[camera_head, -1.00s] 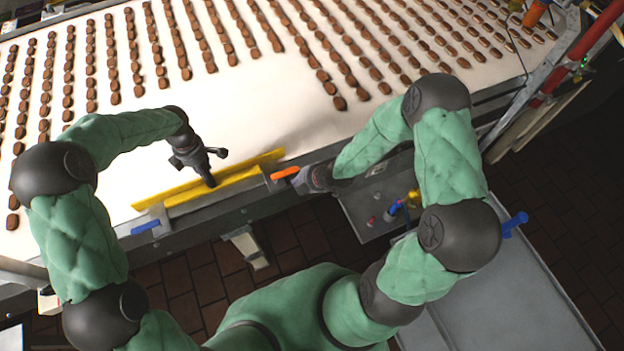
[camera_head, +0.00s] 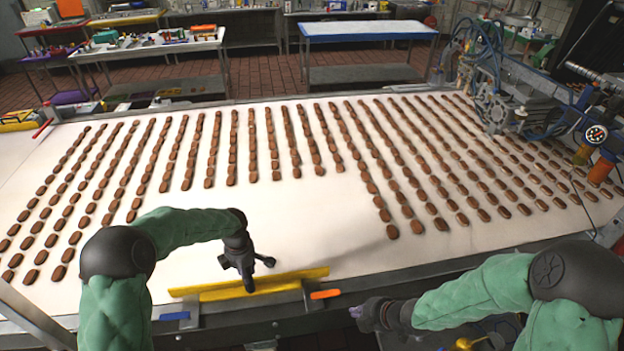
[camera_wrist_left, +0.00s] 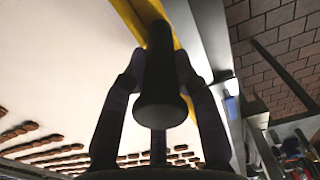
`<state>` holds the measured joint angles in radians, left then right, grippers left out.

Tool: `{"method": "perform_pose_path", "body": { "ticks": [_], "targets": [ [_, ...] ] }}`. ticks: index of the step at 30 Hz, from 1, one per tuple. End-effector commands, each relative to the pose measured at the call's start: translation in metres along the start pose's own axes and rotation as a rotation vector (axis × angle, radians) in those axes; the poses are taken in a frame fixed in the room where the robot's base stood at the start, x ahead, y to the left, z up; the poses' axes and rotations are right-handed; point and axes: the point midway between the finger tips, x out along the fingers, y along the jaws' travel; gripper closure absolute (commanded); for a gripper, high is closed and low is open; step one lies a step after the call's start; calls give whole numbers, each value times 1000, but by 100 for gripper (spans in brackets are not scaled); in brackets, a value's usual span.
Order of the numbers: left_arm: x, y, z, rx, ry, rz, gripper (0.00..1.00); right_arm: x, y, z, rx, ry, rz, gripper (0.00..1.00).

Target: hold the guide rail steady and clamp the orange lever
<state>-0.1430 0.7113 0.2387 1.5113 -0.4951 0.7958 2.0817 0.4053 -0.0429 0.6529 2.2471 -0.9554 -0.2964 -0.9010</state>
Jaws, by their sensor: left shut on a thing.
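The yellow guide rail (camera_head: 290,279) lies along the near edge of the white belt. My left gripper (camera_head: 248,287) is shut on a dark round post at the rail; the left wrist view shows this post (camera_wrist_left: 160,95) between the two fingers, with the yellow rail (camera_wrist_left: 136,18) beyond it. The orange lever (camera_head: 325,294) sits at the right end of the rail, lying roughly along the belt edge. My right gripper (camera_head: 360,313) is to the right of the lever and a little nearer, apart from it. Its fingers are too small and dark to judge.
A blue lever (camera_head: 174,316) sits at the rail's left end. Rows of brown cookies (camera_head: 232,150) cover the far part of the white belt (camera_head: 320,215); the belt near the rail is bare. Hoses and machinery (camera_head: 500,95) stand at the far right.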

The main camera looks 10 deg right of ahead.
Motion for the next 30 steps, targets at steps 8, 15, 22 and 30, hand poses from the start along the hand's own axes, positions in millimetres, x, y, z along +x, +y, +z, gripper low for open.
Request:
{"method": "perform_pose_path", "body": {
  "ticks": [8,15,22,30],
  "targets": [
    [2,-2,0,1,0,-4,39,0,0,0,0,0,0,100],
    [0,0,0,0,0,-1,39,0,0,0,-1,0,0,100],
    [-16,0,0,0,-1,0,39,-4,3,-3,-1,0,0,100],
    [-40,0,0,1,0,1,39,-11,6,-6,-1,0,0,100]
  ]
}}
